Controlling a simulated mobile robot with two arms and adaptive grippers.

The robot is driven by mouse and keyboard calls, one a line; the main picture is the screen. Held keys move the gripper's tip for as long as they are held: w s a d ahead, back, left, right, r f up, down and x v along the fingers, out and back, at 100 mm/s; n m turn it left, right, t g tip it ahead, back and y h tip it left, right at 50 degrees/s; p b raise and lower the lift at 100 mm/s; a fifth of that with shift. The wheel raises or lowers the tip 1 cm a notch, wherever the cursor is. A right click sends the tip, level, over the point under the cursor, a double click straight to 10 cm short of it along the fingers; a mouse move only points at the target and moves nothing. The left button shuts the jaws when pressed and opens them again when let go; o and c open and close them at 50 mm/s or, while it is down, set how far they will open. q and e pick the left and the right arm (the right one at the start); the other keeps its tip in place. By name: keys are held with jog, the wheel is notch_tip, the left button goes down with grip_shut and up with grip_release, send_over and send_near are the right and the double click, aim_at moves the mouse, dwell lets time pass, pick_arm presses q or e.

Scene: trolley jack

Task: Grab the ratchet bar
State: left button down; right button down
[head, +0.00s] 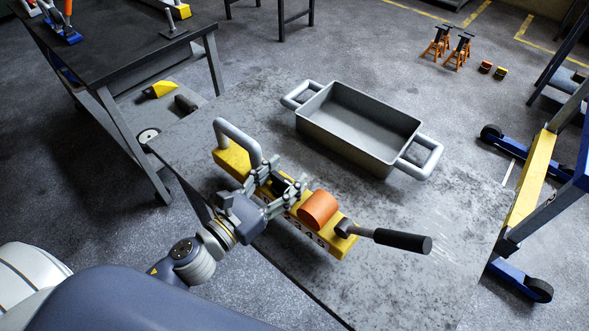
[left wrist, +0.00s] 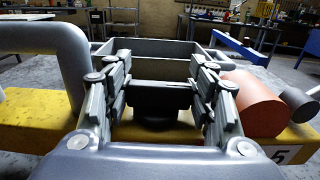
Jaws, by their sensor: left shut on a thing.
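A long yellow bar (head: 230,159) lies on the grey worktable, with a thick grey loop handle (head: 238,138) at its left end. An orange cylinder (head: 318,209) and a grey-headed rod with a black grip (head: 403,240) are at its right end. My left gripper (head: 284,187) is over the middle of the bar, between loop and cylinder. In the left wrist view its fingers (left wrist: 160,90) are spread around a dark part (left wrist: 156,103) on the yellow bar (left wrist: 38,120) and shut on it. I cannot tell which piece is the ratchet bar. My right gripper is not in view.
A grey open tray (head: 350,153) with two loop handles stands empty just behind the bar. The worktable (head: 420,290) is clear at the front right. A dark bench (head: 120,50) is at upper left. A blue and yellow lifting frame (head: 530,190) stands at right.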

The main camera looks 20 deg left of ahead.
pick_arm(q)
jog(key=r+b+v, duration=0.1)
jog(key=b+v, duration=0.1)
jog(key=v, duration=0.5)
jog(key=shift+s+b, duration=0.3)
jog(key=shift+s, duration=0.05)
